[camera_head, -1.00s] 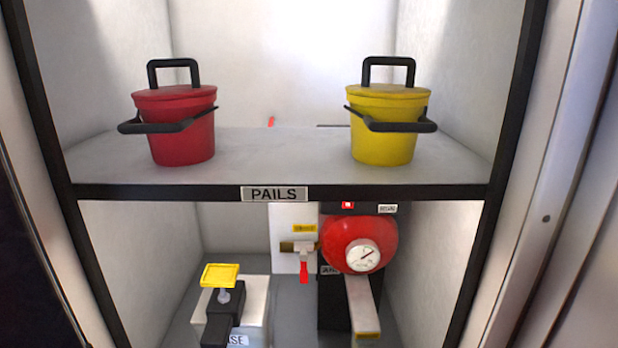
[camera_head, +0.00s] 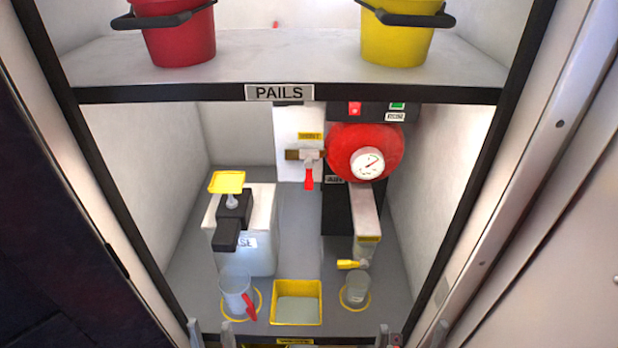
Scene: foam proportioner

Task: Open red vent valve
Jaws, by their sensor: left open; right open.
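A valve with a red lever (camera_head: 309,179) sits on a brass fitting on a white panel (camera_head: 291,125) at the back of the lower compartment. The lever hangs straight down below a yellow label. A small red tip (camera_head: 275,24) shows behind the upper shelf; its shape is too small to tell. Only the fingertips of my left gripper (camera_head: 211,335) show at the bottom edge, open, apart and empty. The fingertips of my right gripper (camera_head: 411,338) also show at the bottom edge, open and empty. Both are in front of the cabinet floor, well away from the red lever.
A red tank (camera_head: 350,148) with a gauge stands right of the valve. A pump container (camera_head: 245,235), a jug (camera_head: 237,292), a yellow tray (camera_head: 297,303) and a cup (camera_head: 357,289) occupy the floor. The shelf edge (camera_head: 420,96) with pails crosses above.

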